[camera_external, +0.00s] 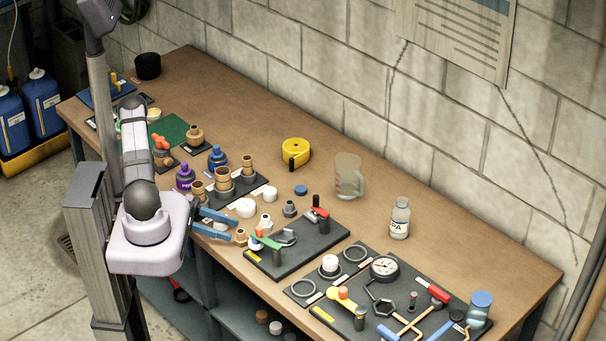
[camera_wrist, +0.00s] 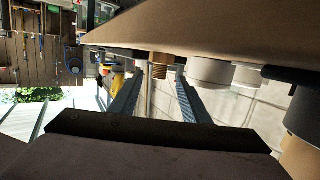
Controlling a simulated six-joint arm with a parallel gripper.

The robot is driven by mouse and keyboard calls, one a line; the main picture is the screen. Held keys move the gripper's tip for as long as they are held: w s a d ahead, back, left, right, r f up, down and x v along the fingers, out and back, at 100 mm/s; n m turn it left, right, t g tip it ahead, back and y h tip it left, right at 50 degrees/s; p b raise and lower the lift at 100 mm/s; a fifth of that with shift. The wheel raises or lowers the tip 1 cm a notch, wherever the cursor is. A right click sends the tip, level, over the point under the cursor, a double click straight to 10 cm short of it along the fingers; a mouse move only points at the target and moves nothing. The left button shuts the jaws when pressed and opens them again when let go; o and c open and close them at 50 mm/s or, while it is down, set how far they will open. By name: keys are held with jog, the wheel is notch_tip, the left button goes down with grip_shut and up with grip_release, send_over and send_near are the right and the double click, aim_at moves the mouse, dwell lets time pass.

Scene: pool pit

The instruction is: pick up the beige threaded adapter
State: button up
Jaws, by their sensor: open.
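My gripper (camera_external: 233,227) is open, its two blue fingers reaching right over the front edge of the bench. A small beige fitting (camera_external: 241,236), which looks like the threaded adapter, stands just off the fingertips near that edge. In the wrist view the picture is upside down. A tan threaded piece (camera_wrist: 160,60) shows there between and beyond the open fingertips (camera_wrist: 159,78), and looks like the same adapter. I cannot tell how far the fingers are from it. Nothing is seen held.
White fittings (camera_external: 245,207) stand close behind the gripper. Brown threaded fittings (camera_external: 222,180) stand on a dark board further back. A black tool board (camera_external: 325,240) lies to the right. A measuring jug (camera_external: 349,176) and a yellow tape (camera_external: 296,152) stand behind; clear bench lies around them.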

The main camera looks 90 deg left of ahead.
aim_at(240, 231)
jog(key=shift+b+x, duration=0.75)
jog(key=shift+x, duration=1.9)
jog(key=shift+r, duration=0.2)
grip_shut()
